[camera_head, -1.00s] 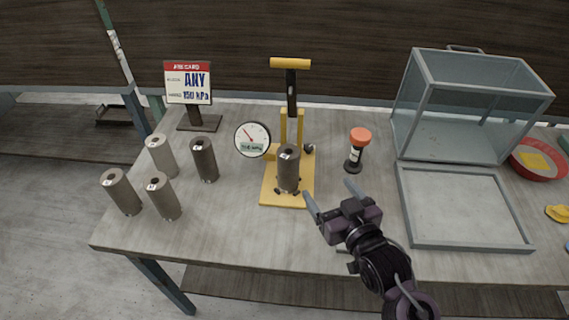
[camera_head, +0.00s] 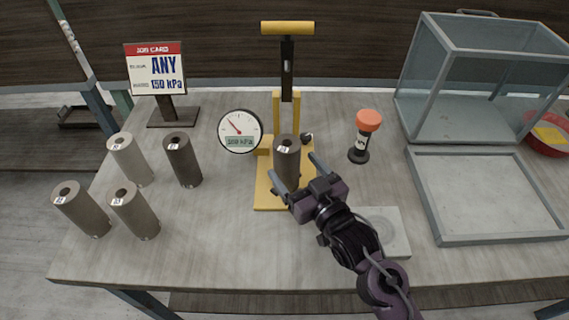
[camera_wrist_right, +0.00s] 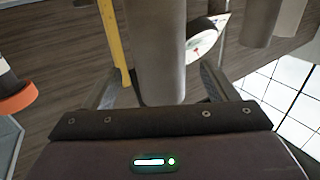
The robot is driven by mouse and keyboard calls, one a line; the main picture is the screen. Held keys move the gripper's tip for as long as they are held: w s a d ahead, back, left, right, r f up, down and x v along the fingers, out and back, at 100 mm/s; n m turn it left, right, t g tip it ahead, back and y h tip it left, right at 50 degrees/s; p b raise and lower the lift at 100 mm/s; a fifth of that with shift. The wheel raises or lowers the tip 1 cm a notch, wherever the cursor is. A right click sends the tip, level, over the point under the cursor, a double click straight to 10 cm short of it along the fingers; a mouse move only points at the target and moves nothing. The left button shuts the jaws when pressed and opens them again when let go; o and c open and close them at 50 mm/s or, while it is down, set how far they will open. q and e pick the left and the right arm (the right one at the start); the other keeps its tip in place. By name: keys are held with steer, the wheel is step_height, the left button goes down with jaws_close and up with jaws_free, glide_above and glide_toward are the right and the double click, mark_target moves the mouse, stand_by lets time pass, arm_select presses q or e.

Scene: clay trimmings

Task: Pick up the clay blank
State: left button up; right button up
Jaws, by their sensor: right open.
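A dark grey cylindrical clay blank (camera_head: 287,165) with a small white label stands upright on the yellow base of the press (camera_head: 270,200). My right gripper (camera_head: 292,167) is open in front of it, with its fingertips on either side of the blank's body. In the right wrist view the blank (camera_wrist_right: 158,60) fills the space between the two spread fingers; whether either touches it cannot be told. Several similar cylinders (camera_head: 183,160) stand upright in a group at the left of the table. My left gripper is not in view.
A round gauge (camera_head: 239,131) stands left of the press. A job card (camera_head: 154,68) reads ANY and 150 kPa. An orange-topped dark object (camera_head: 367,135), a pale square slab (camera_head: 393,228), a grey tray (camera_head: 430,210) and a glass case (camera_head: 475,80) are to the right.

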steer(key=p+x, duration=0.1)
steer(key=x, duration=0.5)
steer(key=shift+w, duration=0.1)
steer(key=shift+c, duration=0.2)
